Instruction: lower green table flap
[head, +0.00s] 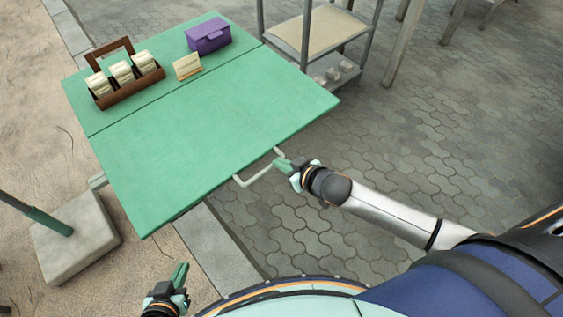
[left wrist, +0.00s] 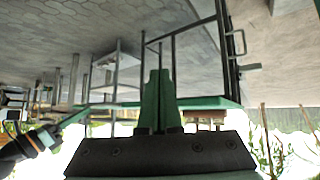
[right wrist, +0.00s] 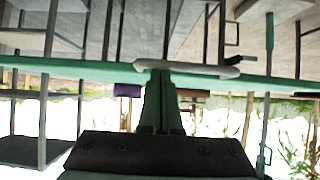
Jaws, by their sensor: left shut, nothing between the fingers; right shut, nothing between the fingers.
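The green table flap (head: 205,150) is the near half of the green table, raised and roughly level with the fixed far half (head: 165,50) beyond a thin seam. A pale bar handle (head: 257,174) sticks out from its near edge. My right gripper (head: 283,163) is shut and empty at the handle's right part. In the right wrist view the handle (right wrist: 205,69) crosses right at the fingertips; I cannot tell whether they touch it. My left gripper (head: 181,274) is shut and empty, low in front of the table, apart from the flap. The left wrist view shows the table edge beyond its fingers (left wrist: 160,80).
A brown caddy with packets (head: 128,84), a small card stand (head: 187,66) and a purple box (head: 208,36) stand on the fixed half. A grey shelf rack (head: 312,35) is behind right. A pole base (head: 75,240) stands left. Paving (head: 440,140) on the right is clear.

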